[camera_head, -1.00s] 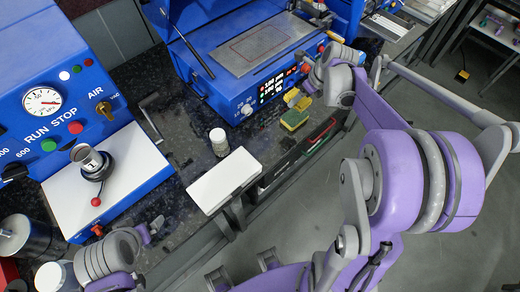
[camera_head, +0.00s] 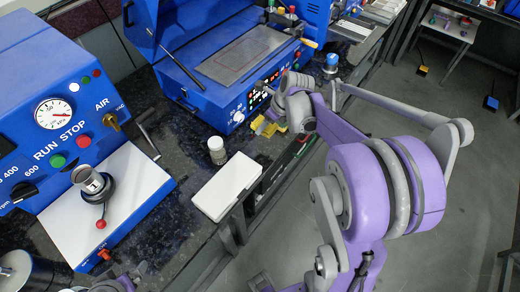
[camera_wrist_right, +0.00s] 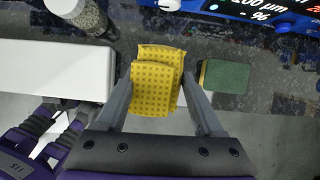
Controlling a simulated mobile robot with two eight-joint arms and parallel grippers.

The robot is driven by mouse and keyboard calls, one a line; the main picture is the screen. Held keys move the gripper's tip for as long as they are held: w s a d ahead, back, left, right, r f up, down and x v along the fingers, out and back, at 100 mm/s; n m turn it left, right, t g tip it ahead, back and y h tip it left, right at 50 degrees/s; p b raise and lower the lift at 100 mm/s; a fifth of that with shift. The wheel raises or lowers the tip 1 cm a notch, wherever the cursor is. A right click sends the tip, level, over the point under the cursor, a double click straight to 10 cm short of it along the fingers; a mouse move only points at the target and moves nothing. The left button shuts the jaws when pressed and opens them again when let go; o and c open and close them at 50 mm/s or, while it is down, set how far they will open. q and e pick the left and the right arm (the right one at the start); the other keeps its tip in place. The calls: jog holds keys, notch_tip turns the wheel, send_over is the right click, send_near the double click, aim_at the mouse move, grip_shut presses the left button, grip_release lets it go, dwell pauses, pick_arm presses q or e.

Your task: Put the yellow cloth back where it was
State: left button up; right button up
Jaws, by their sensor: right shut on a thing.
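The yellow cloth (camera_wrist_right: 157,82) is folded and held between the two fingers of my right gripper (camera_wrist_right: 157,92) in the right wrist view. In the head view the cloth (camera_head: 258,123) shows as a small yellow patch at the right gripper (camera_head: 268,119), in front of the blue coating machine. I cannot tell whether the cloth touches the bench. A green-topped sponge (camera_wrist_right: 224,77) lies just right of the cloth, apart from the gripper finger. My left gripper (camera_head: 135,273) is only partly in view at the bottom left, and its jaws cannot be made out.
A white box (camera_head: 227,186) and a capped jar (camera_head: 217,150) stand on the dark bench left of the right gripper. The blue coating machine (camera_head: 215,95) stands behind. The bench's front edge and drawers run below the gripper.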

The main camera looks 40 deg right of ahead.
aim_at(262, 146)
notch_tip(262, 146, down, 10)
jog(key=shift+f+b, duration=0.1)
jog(key=shift+b, duration=0.3)
jog(key=o, duration=1.4)
jog(key=shift+o, duration=0.2)
